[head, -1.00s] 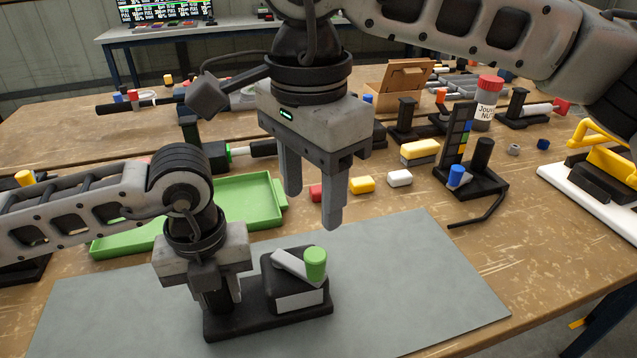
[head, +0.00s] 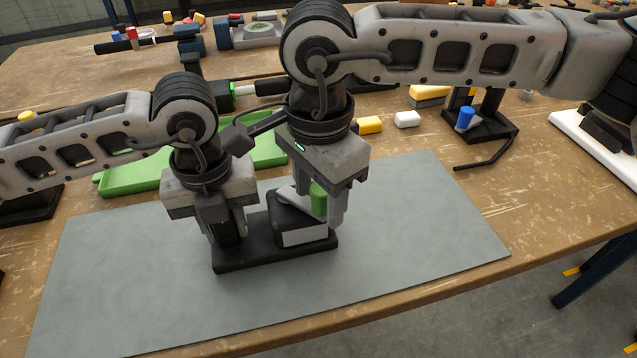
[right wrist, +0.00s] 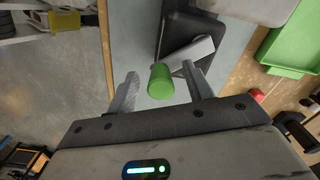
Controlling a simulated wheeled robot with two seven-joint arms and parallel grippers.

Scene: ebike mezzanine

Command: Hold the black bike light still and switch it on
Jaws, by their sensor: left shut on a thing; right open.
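The black bike light (head: 279,254) stands on the grey mat (head: 420,235). It has a flat base, a box with a pale side panel, and a light grey lever ending in a green knob (head: 318,198). My left gripper (head: 228,230) is shut on the black upright at the light's left end. My right gripper (head: 322,212) is open, low over the box, with its fingers around the knob. In the right wrist view the green knob (right wrist: 161,82) sits between the two spread fingers, with gaps on both sides. The grey lever (right wrist: 190,53) runs away up right.
A green tray (head: 140,178) lies behind the mat, partly hidden by my arms. A yellow block (head: 369,125) and a white block (head: 407,119) lie behind. A black stand with a blue cap (head: 465,117) is at the back right. The mat's right side is clear.

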